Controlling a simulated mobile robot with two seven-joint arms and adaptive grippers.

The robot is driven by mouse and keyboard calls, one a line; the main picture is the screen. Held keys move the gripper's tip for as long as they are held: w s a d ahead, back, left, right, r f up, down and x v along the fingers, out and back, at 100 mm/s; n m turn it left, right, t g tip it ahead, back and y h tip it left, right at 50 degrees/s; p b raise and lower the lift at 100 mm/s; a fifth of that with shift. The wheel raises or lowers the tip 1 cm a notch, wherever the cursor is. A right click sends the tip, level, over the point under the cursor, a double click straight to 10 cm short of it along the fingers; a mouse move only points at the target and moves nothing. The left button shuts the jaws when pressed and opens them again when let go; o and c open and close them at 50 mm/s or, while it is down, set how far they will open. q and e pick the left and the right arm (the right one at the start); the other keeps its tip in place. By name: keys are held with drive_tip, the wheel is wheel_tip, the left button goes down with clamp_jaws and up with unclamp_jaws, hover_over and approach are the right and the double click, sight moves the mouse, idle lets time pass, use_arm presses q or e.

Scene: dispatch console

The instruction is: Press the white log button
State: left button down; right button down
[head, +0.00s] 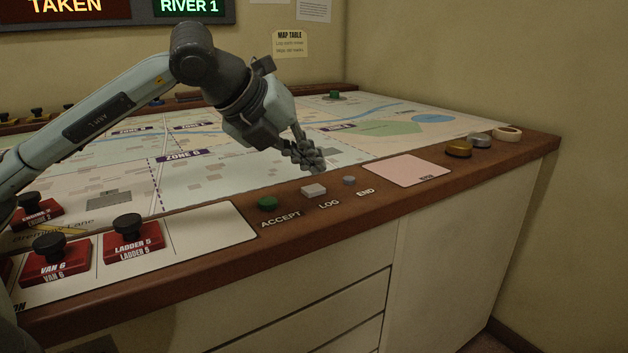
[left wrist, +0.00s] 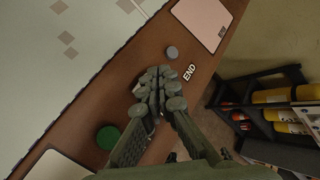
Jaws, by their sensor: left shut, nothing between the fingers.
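The white log button (head: 314,190) is a pale square block on the console's wooden front edge, above the printed word LOG. My left gripper (head: 315,166) is shut and empty, its fingers pointing down just behind and above the button in the head view. A gap shows between fingertips and button there. In the left wrist view the shut fingers (left wrist: 157,88) cover the spot between the green and grey buttons, so the log button is mostly hidden. My right gripper is not in view.
The green accept button (head: 267,203) and the grey end button (head: 349,180) flank the log button closely. A pink pad (head: 407,170) and several round discs lie further right. Red blocks marked Ladder 5 (head: 134,241) and Van 6 (head: 54,260) stand at left.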

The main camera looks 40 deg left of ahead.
sight(310, 189)
use_arm(q)
wheel_tip(310, 189, up, 3)
drive_tip(key=shift+s+r+p, duration=0.1)
drive_tip(key=shift+r+p, duration=0.1)
drive_tip(key=shift+p, duration=0.9)
